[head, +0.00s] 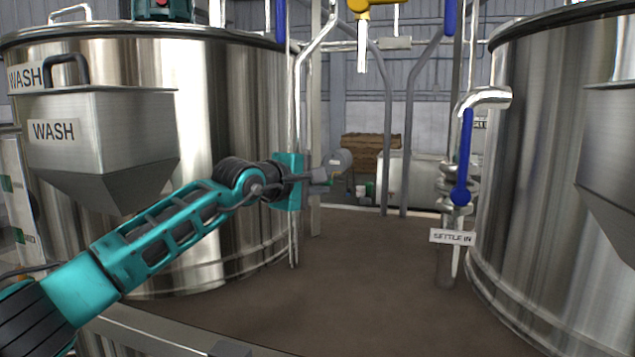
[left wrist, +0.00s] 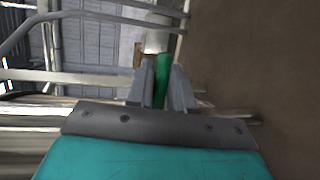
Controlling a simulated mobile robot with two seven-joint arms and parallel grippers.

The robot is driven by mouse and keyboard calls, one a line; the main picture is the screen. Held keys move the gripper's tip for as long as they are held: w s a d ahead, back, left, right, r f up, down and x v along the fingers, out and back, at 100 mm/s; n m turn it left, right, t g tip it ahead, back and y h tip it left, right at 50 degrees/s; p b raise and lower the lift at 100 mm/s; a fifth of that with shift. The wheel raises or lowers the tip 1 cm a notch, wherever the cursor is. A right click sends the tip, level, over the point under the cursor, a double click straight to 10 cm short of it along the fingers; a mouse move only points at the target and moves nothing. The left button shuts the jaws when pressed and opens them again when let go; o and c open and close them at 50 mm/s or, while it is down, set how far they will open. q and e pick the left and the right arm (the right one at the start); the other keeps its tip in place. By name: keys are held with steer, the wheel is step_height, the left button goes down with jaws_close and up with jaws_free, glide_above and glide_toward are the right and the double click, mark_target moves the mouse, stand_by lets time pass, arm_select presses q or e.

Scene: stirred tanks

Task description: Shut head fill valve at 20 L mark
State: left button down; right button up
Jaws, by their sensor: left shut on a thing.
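My left gripper (head: 324,177) is at mid-picture, its arm coming in from the lower left. It is shut on the green handle (left wrist: 162,80) of a pale grey round vessel (head: 338,161), which also shows beyond the fingertips in the left wrist view (left wrist: 157,38). The vessel is held up in front of the back equipment, and its inside is hidden. A yellow valve (head: 361,6) with a short silver spout (head: 362,52) hangs at the top; no label on it can be read. No 20 L mark can be made out. My right gripper is out of view.
A large steel tank (head: 225,120) with a hopper marked WASH (head: 105,120) stands at left, another tank (head: 540,150) at right. A blue-handled valve (head: 462,165) stands above a SETTLE IN sign (head: 452,237). Thin pipes rise behind my gripper. The brown floor (head: 370,270) between is clear.

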arm_select(q)
steer(key=shift+f, duration=0.1)
steer(key=c, duration=1.1)
jaws_free()
steer(key=b+v, duration=0.1)
steer(key=v, duration=0.6)
steer(key=shift+s+a+b, duration=0.15)
steer(key=shift+a+b, duration=0.05)
steer(key=shift+b, duration=0.1)
steer(key=shift+s, duration=0.1)
